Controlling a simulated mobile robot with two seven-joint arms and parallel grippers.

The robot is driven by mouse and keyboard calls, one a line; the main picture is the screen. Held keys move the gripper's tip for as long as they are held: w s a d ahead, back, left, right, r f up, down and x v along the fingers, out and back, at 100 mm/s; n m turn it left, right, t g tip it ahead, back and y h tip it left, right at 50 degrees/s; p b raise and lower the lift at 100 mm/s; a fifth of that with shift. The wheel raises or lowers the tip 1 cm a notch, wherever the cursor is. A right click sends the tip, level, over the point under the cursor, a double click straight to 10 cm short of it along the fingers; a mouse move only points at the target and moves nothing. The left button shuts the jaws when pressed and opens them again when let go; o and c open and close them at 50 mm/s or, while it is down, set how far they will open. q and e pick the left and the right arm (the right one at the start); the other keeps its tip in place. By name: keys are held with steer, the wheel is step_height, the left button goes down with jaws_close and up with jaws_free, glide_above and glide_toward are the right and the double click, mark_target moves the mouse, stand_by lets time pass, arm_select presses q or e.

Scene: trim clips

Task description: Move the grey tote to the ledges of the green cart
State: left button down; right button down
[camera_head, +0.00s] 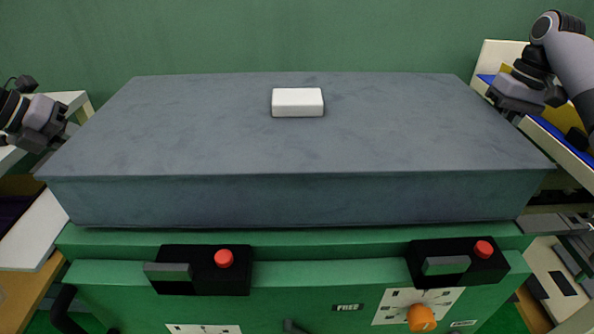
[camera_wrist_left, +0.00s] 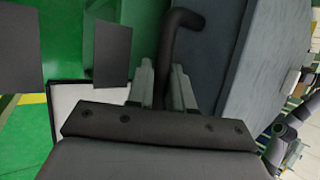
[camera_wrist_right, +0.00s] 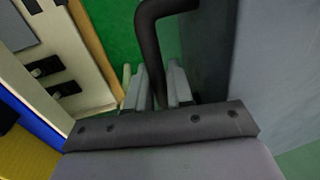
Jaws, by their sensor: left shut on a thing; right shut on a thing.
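The grey tote (camera_head: 300,140), a wide closed box with a white block or label (camera_head: 297,102) on top, spans the middle of the head view. It is just above or on the green cart (camera_head: 300,275); I cannot tell whether it touches the ledges, which are hidden. My left gripper (camera_head: 66,128) is at the tote's left side, shut on a black bar handle (camera_wrist_left: 180,22) beside the tote wall. My right gripper (camera_head: 506,112) is at the right side, shut on a similar black handle (camera_wrist_right: 148,30). The tote looks about level.
The cart front carries two black boxes with red buttons (camera_head: 224,258) and an orange knob (camera_head: 421,318). A white-edged shelf with a blue strip (camera_head: 565,140) stands close at right. A white panel (camera_head: 35,232) is at left. A green wall is behind.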

arm_select(q)
steer(key=shift+f+b, duration=0.5)
steer(key=shift+b, duration=0.05)
arm_select(e)
steer(key=shift+f, duration=0.6)
arm_select(q)
steer(key=c, duration=1.4)
jaws_free()
steer(key=shift+f, duration=0.15)
arm_select(e)
steer(key=c, duration=1.4)
jaws_free()
steer(key=shift+f, duration=0.1)
arm_select(q)
steer(key=o, duration=0.4)
arm_select(e)
steer(key=o, duration=0.4)
steer(key=shift+r, duration=0.25)
arm_select(q)
steer(key=shift+v, duration=4)
arm_select(e)
step_height(320, 180, up, 7)
steer(key=d, duration=0.1)
steer(key=shift+d, duration=0.2)
arm_select(q)
steer(key=shift+a, duration=0.1)
